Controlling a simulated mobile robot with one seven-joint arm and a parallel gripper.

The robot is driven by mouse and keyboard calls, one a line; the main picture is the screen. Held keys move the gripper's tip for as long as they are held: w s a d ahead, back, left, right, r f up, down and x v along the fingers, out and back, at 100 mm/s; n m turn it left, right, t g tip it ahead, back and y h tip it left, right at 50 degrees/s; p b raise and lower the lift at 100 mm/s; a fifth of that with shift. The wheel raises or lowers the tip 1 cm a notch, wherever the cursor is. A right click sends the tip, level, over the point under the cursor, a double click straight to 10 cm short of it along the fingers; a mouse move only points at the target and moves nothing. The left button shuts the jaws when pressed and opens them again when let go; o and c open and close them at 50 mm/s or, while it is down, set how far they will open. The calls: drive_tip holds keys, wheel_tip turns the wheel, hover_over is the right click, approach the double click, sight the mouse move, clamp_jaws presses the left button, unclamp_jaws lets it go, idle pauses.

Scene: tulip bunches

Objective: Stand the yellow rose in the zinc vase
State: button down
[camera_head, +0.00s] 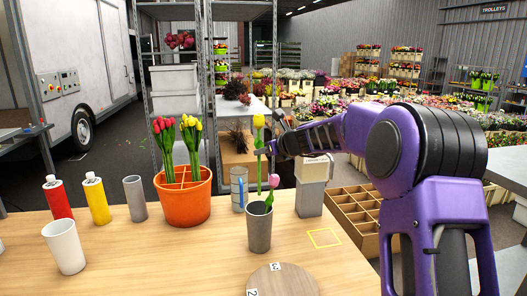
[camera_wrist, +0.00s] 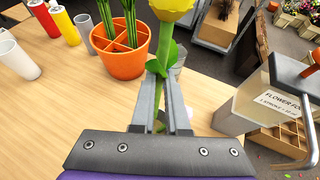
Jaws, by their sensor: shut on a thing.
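The yellow rose (camera_head: 259,121) is upright in my gripper (camera_head: 267,147), its bloom above the fingers and its green stem hanging down. In the wrist view the bloom (camera_wrist: 172,8) is cut by the top edge, and the fingers (camera_wrist: 162,112) close on the stem. A grey vase (camera_head: 259,232), which looks like the zinc vase, stands at the table's middle front with a pink tulip (camera_head: 273,183) leaning right in it.
An orange divided pot (camera_head: 183,209) holds red and yellow tulips. A grey lidded container (camera_head: 311,190) is to the right. A round wooden board (camera_head: 282,283) lies in front. A yellow outlined square (camera_head: 324,238) is empty.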

idle(0.3)
drive_tip(key=shift+f+b, duration=3.95)
drive_tip(key=shift+f, duration=5.9)
drive_tip(key=shift+s+f, duration=0.1)
drive_tip(key=shift+f, duration=0.5)
drive_tip(key=shift+c, duration=1)
unclamp_jaws()
drive_tip(key=shift+f, duration=0.1)
